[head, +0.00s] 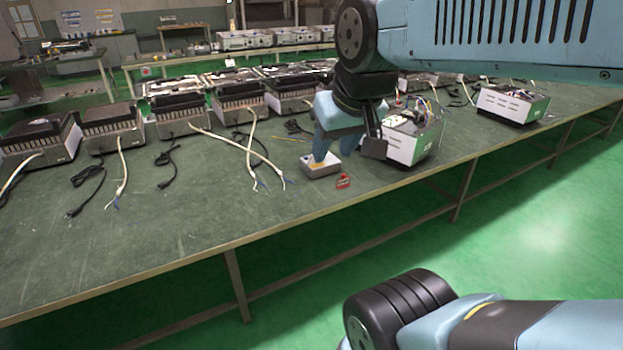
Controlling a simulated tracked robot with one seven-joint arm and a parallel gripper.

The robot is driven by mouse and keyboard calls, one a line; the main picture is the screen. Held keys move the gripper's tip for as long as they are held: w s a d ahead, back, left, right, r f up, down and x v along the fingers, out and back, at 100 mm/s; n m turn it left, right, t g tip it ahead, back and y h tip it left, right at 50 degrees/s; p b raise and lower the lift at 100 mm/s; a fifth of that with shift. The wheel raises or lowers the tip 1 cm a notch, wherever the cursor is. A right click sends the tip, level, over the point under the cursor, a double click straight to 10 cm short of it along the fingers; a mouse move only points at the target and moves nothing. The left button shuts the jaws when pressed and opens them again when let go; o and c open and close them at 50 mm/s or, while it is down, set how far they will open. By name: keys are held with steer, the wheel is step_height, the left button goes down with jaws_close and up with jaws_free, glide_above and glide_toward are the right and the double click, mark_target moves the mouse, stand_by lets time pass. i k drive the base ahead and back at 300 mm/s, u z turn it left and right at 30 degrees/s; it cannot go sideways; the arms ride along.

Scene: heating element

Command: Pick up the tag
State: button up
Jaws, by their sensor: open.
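A small red tag (343,181) lies on the green workbench (200,230), close to its front edge. A small pale box (323,171) sits just left of the tag, with a yellowish patch at its top. My gripper (347,152) is open above and slightly behind the tag, with its jaws pointing down. Its left side overlaps the small box in the picture; I cannot tell whether they touch. Nothing shows between the jaws, and the tag is in plain view.
A white unit with exposed wires (412,140) stands close to the right of my gripper. Another opened unit (513,104) is farther right. Several dark-topped heaters (113,125) with loose cables (240,147) line the bench's left and back. The front left bench surface is clear.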

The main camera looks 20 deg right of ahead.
mark_target(344, 182)
steer(key=u, duration=0.1)
steer(key=i, duration=1)
steer(key=z, duration=0.05)
